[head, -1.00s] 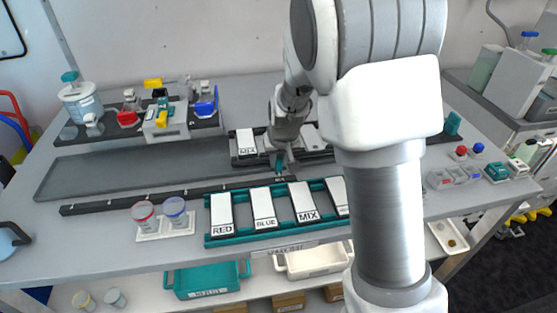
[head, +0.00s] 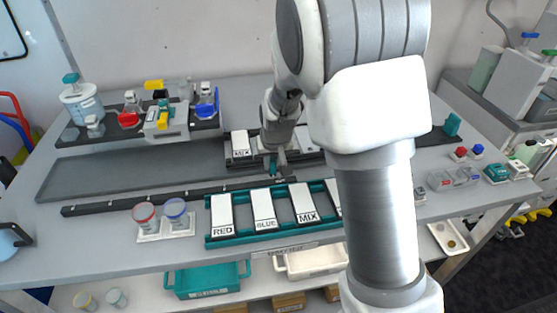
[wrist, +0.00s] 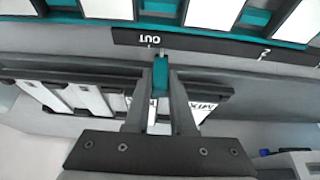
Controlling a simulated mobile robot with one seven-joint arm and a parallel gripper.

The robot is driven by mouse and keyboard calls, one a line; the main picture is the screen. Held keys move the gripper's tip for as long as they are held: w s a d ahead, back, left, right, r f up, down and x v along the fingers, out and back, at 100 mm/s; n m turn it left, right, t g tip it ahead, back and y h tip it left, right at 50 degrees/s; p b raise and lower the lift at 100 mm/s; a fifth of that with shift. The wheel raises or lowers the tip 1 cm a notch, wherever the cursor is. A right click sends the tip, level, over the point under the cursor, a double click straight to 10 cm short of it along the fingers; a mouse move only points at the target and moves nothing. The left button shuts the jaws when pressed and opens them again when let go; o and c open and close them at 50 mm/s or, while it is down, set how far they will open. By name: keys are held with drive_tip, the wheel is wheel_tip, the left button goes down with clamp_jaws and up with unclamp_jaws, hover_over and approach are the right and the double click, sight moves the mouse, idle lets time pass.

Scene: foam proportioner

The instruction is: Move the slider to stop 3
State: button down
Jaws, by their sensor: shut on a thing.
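The slider (head: 240,163) is a dark carriage with white tiles, one marked MIX, on the grey track (head: 110,176). Its teal handle (wrist: 160,76) stands between my fingers in the wrist view. My gripper (head: 274,166) is shut on this handle. The dark stop strip (head: 110,206) runs along the track's front. In the wrist view, which is upside down, the strip (wrist: 215,53) shows OUT near the handle and a 2 farther to the right. The handle is close to the OUT mark. Stop 3's label is not readable, and my arm hides part of the slider.
A teal rack (head: 220,240) with tiles marked RED, BLUE and MIX stands in front of the strip. Two capped cups (head: 175,212) stand left of it. Bottles and a valve unit (head: 165,120) stand behind. The track left of the slider is clear.

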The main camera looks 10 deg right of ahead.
drive_tip(key=a+p, duration=0.1)
drive_tip(key=a, duration=0.6)
drive_tip(key=a+p, duration=0.1)
drive_tip(key=a, duration=0.7)
drive_tip(key=s+a+p, duration=0.1)
drive_tip(key=a, duration=0.7)
drive_tip(key=shift+a+p, duration=0.2)
drive_tip(key=shift+p, duration=0.15)
drive_tip(key=c, duration=0.8)
unclamp_jaws()
drive_tip(key=shift+o, duration=0.2)
drive_tip(key=shift+r, duration=0.1)
drive_tip(key=v, duration=1.7)
drive_tip(key=shift+s, duration=0.1)
drive_tip(key=shift+d+r, duration=0.1)
